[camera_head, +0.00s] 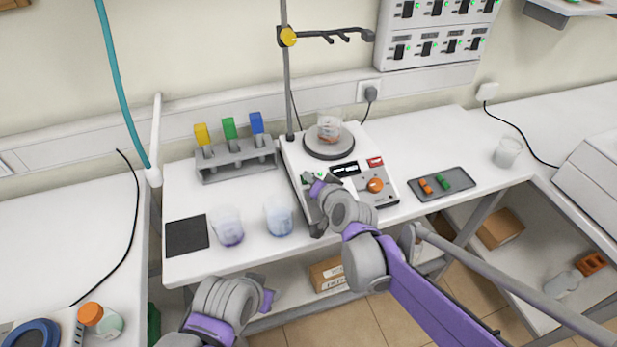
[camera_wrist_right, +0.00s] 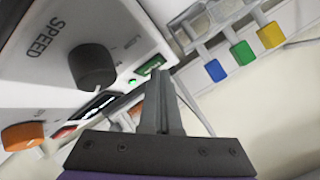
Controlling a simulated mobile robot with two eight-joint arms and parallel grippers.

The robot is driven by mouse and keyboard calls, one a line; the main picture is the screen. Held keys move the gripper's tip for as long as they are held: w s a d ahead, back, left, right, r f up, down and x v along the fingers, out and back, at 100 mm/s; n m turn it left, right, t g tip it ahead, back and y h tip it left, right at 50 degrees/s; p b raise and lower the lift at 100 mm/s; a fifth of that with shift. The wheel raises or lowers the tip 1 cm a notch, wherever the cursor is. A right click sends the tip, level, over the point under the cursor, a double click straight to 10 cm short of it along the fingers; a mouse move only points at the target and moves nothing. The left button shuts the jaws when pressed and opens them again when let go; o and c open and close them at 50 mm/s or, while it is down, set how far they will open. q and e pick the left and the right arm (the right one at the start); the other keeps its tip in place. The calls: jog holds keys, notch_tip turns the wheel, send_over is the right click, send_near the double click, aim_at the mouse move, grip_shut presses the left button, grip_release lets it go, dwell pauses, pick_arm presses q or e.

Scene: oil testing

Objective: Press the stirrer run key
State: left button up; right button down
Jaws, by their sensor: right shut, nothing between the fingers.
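The stirrer (camera_head: 378,205) is a white box with a round plate on top, at the middle of the bench. A beaker (camera_head: 329,126) stands on its plate. In the right wrist view, a green key (camera_wrist_right: 152,66) sits on its panel beside a small green light and the black SPEED knob (camera_wrist_right: 93,65). I take the green key as the run key; its label is unreadable. My right gripper (camera_wrist_right: 163,72) is shut and empty, its tips close to the green key; contact cannot be told. My left gripper (camera_head: 262,288) is low before the bench, its fingers unclear.
A rack (camera_head: 237,167) with yellow, green and blue pieces stands left of the stirrer. Two beakers (camera_head: 228,228) (camera_head: 278,216) and a black pad (camera_head: 187,236) lie in front of it. A dark tray (camera_head: 458,188) is on the right. A stand rod (camera_head: 287,75) rises behind.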

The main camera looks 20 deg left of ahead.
pick_arm(q)
jog(key=shift+w+r+p, duration=0.25)
jog(key=shift+r+p, duration=0.2)
jog(key=shift+r, duration=0.15)
pick_arm(e)
jog(key=shift+s+d+r, duration=0.15)
jog(key=shift+s+r, duration=0.05)
jog(key=shift+r, duration=0.55)
pick_arm(q)
jog(key=r+p, duration=0.1)
jog(key=w+r+p, duration=0.1)
jog(key=r, duration=0.1)
jog(key=shift+w+r, duration=0.2)
pick_arm(e)
jog(key=r, duration=0.1)
jog(key=s+r, duration=0.1)
jog(key=r, duration=0.1)
jog(key=d+r, duration=0.1)
jog(key=shift+s+r, duration=0.15)
jog(key=shift+r, duration=0.2)
pick_arm(q)
jog(key=shift+s, duration=0.1)
pick_arm(e)
jog(key=shift+s, duration=0.1)
